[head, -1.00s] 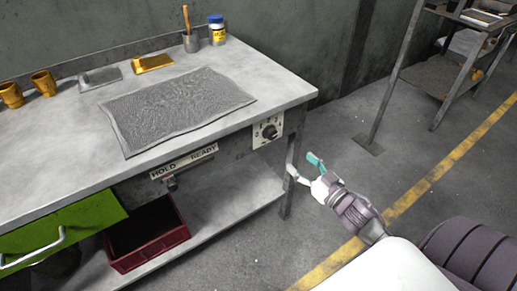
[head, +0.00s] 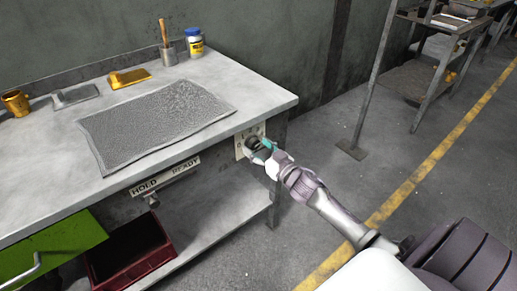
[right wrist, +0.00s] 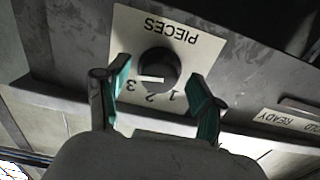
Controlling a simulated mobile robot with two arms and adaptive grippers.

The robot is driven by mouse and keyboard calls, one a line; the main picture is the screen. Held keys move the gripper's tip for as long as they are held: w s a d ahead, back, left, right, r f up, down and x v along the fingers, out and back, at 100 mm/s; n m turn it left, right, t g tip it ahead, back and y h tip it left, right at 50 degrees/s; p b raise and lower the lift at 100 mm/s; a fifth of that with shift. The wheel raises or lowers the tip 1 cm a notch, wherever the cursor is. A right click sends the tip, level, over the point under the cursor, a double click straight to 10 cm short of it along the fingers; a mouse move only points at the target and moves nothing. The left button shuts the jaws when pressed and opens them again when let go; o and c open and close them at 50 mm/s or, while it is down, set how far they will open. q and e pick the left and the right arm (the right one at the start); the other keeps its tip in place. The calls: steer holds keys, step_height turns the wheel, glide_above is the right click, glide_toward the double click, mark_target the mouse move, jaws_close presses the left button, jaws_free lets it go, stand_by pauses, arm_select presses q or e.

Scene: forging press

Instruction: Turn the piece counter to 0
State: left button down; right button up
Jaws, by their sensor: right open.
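The piece counter is a black round knob on a pale plate (head: 241,147) at the right end of the bench front. In the right wrist view the knob (right wrist: 158,66) shows below the upside-down word PIECES, with 1, 2 and 3 legible along its lower side. A short white mark lies on the knob; which number it points to I cannot tell, and no 0 is legible. My right gripper (head: 262,151) is at the knob. In the right wrist view its green-padded fingers (right wrist: 160,80) stand open on either side of the knob, with gaps. My left gripper is not in view.
A HOLD/READY slider plate (head: 165,176) is left of the counter. A green drawer (head: 50,245) and a dark red bin (head: 130,255) are below. A grey mat (head: 155,122) lies on the bench top.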

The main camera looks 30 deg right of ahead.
steer(key=c, duration=1.1)
steer(key=shift+c, duration=0.2)
